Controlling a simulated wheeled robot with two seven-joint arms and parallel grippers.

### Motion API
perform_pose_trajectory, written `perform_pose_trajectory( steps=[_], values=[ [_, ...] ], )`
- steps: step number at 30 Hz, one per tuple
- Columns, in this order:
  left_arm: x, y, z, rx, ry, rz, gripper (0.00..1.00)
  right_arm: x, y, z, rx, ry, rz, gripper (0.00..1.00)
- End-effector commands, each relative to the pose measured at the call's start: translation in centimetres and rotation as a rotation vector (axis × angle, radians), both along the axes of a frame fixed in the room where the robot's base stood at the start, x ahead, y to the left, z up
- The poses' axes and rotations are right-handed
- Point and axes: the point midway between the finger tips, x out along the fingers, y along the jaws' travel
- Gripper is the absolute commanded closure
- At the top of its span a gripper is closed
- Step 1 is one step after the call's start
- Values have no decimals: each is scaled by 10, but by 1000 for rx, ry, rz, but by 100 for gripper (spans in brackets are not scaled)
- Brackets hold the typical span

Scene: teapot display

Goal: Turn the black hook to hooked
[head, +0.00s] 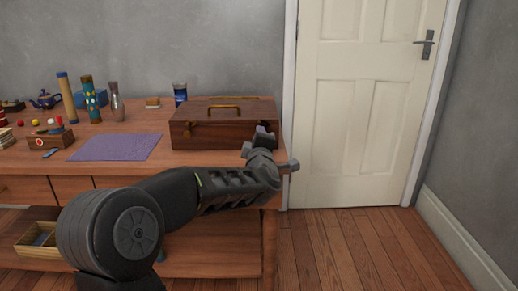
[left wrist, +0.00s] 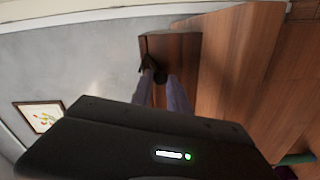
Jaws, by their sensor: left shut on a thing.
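A dark wooden box (head: 225,130) with a brass handle on its lid stands on the table. It also shows in the left wrist view (left wrist: 183,48). My left gripper (head: 262,136) is at the right end of the box's front face. It hides most of the black hook there. In the left wrist view the fingers of my left gripper (left wrist: 160,82) are shut around the dark hook (left wrist: 160,77) at the box's front. The exact angle of the hook cannot be told. My right gripper is not in view.
The wooden table (head: 150,170) holds a purple mat (head: 117,147), a small wooden box (head: 50,139), a blue tin (head: 180,94), several tall cylinders and a teapot (head: 46,99). A white door (head: 365,100) is to the right. The floor (head: 350,240) before it is clear.

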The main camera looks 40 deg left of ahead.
Motion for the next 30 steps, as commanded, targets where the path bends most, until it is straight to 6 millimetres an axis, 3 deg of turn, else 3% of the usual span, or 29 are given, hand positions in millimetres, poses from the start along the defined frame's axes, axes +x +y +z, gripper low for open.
perform_pose_trajectory(
  steps=[1, 10, 29, 30],
  values=[
    [0, 0, -5, -31, -25, 1, 100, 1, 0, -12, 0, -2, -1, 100],
    [0, 0, -4, -185, -139, -1, 100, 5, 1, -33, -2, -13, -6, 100],
    [0, 0, -2, -241, -180, 1, 100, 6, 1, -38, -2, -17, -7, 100],
    [0, 0, -2, -241, -180, 1, 78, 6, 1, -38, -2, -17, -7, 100]
  ],
)
